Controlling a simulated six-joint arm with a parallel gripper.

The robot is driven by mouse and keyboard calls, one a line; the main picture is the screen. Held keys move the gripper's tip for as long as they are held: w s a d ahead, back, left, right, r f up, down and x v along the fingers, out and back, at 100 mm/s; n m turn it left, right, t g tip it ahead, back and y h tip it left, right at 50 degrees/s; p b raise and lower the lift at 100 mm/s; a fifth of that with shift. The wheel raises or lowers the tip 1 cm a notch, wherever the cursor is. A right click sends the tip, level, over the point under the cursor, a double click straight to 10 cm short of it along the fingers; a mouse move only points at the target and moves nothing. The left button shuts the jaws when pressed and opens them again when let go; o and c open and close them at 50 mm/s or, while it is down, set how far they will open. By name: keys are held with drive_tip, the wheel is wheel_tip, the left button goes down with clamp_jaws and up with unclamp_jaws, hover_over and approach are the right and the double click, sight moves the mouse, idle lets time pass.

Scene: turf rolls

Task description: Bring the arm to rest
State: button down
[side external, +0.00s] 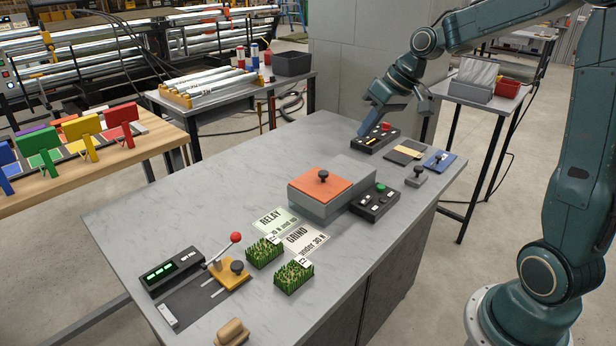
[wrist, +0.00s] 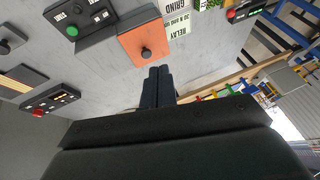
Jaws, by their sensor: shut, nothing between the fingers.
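My gripper (side external: 363,130) is shut and empty at the far end of the grey table (side external: 150,215), beside the control box with a red button (side external: 378,138). Its height above the table is hard to tell. In the wrist view its two fingers (wrist: 159,71) are together, with bare tabletop beyond them. Two tagged turf pieces stand near the table's middle front, one (side external: 264,252) by the RELAY card (side external: 275,221) and one (side external: 293,276) nearer the front. The GRIND card (side external: 306,239) lies beside them.
A grey box with an orange lid and knob (side external: 320,190) stands mid-table, next to a green-button box (side external: 375,202). A red-knobbed lever device (side external: 228,266) and a display box (side external: 172,270) are at the front left. The table's far left is clear.

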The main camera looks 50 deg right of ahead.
drive_tip(key=s+a+r+h, duration=0.2)
drive_tip(key=s+a+r, duration=0.3)
drive_tip(key=s+a, duration=0.5)
drive_tip(key=s+a+f, duration=0.1)
drive_tip(key=s, duration=1.1)
drive_tip(key=shift+s+a+f+n+t+h, duration=0.25)
drive_tip(key=shift+s+f+n+t+h, duration=0.05)
drive_tip(key=shift+s+n, duration=0.1)
